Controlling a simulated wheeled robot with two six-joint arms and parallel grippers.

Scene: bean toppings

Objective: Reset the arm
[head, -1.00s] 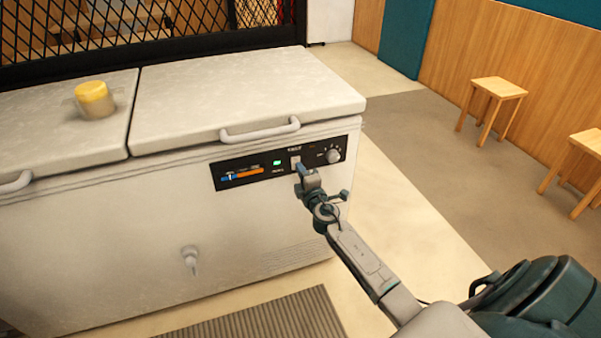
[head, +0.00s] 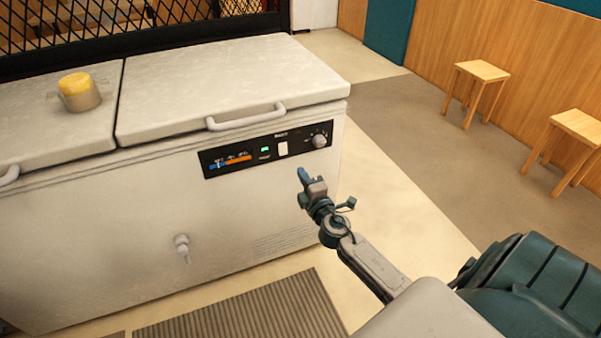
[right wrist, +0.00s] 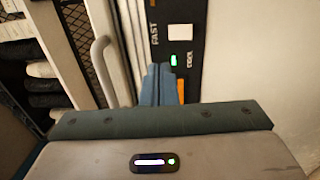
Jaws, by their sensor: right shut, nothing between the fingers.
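My right gripper (head: 303,176) is in front of the white chest freezer (head: 120,225), a little below and right of its black control panel (head: 232,160). It is apart from the panel, and its blue fingers are shut and empty. In the right wrist view the shut fingertips (right wrist: 161,84) point towards the panel, which has a white switch (right wrist: 180,32) and a green light (right wrist: 174,60). The head view shows the same white switch (head: 282,148) uncovered, with a round knob (head: 319,141) to its right. My left gripper is not in view.
A pot with a yellow top (head: 78,92) stands on the freezer's left lid. Both lids are shut, with handles at the front. A ribbed mat (head: 240,315) lies on the floor. Two wooden stools (head: 478,75) stand by the right wall, with open floor before them.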

